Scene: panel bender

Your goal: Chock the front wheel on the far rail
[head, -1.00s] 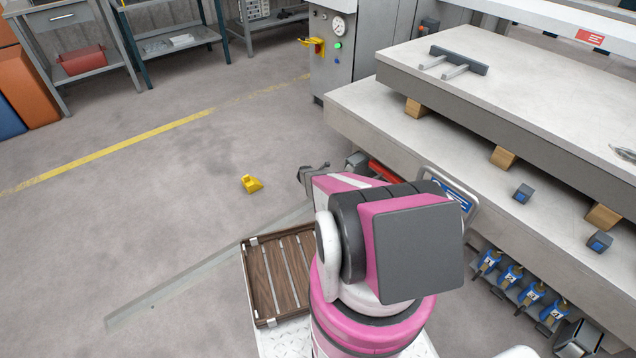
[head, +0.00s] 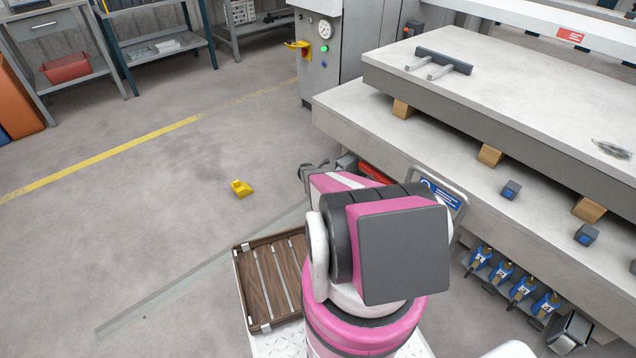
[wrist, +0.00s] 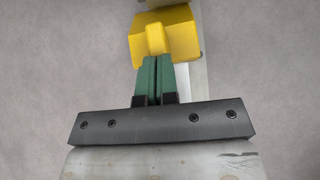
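A yellow chock (wrist: 180,40) is in the wrist view, its raised grip between my gripper's green fingertips (wrist: 154,62). The fingers are close together and appear shut on that grip. A pale metal rail (wrist: 190,90) passes below the chock in that view; I cannot tell the height between them. In the head view my arm hides the gripper and this chock. Another yellow chock (head: 241,188) sits on the floor left of my arm, apart from the floor rail (head: 190,272). I cannot make out the front wheel in either view.
The panel bender's stepped bed (head: 440,140) stands to the right, with wooden blocks (head: 490,155) between its plates. A slatted tray (head: 240,285) lies beside my arm. Open floor (head: 130,210) lies to the left.

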